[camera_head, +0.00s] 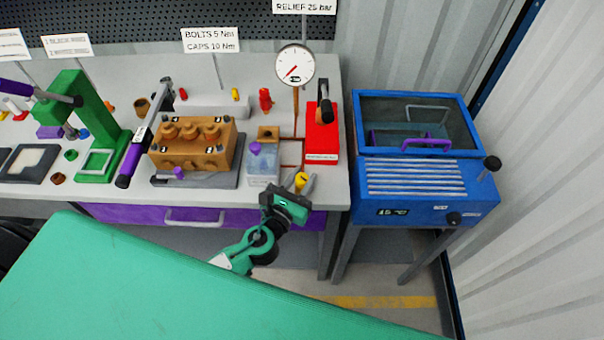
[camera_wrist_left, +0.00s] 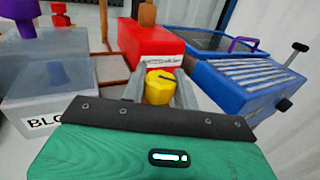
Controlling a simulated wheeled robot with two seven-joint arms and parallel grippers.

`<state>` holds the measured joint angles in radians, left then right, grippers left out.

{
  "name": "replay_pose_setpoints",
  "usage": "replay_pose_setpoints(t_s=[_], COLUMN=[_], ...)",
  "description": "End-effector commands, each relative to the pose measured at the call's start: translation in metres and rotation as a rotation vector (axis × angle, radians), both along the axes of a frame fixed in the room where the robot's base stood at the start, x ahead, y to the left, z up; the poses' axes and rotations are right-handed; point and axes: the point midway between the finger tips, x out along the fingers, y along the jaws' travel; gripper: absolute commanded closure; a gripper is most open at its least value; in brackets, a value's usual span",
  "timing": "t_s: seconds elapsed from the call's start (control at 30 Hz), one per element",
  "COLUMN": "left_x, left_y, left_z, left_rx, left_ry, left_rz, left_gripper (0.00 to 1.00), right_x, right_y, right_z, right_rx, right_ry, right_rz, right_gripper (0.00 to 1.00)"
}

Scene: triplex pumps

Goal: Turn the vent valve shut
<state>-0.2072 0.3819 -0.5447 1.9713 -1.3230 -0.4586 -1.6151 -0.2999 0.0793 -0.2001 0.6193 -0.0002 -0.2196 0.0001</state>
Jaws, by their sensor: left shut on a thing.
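The vent valve has a yellow knob (camera_head: 301,179) at the front edge of the bench, just in front of the red pump box (camera_head: 322,132). My left gripper (camera_head: 304,183) reaches up to it from below, with one finger on each side of the knob. In the left wrist view the yellow knob (camera_wrist_left: 158,88) sits between the two grey fingers, which are shut on it. A dark slot or mark shows on top of the knob. The valve's body below the knob is hidden by my gripper. My right gripper is not in view.
A clear box with a purple knob (camera_head: 262,166) stands just left of the gripper. The brown pump block (camera_head: 192,146) is further left. A pressure gauge (camera_head: 294,66) stands behind. A blue machine (camera_head: 418,165) stands to the right, across a narrow gap.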

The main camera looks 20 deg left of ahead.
Motion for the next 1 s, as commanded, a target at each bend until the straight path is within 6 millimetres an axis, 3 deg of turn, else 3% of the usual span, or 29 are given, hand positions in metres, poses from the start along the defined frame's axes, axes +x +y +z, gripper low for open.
replay_pose_setpoints(t_s=[0.4,1.0], left_x=[0.000,0.001], left_y=[0.001,0.000], left_z=[-0.001,0.001], left_rx=[0.003,0.000], left_ry=[-0.003,-0.003], left_rz=[-0.271,-0.345], left_gripper=[0.93,0.93], right_x=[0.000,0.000], right_y=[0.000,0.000], right_z=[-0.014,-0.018], right_rx=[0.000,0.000], right_ry=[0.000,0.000], right_rz=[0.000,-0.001], right_gripper=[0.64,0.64])
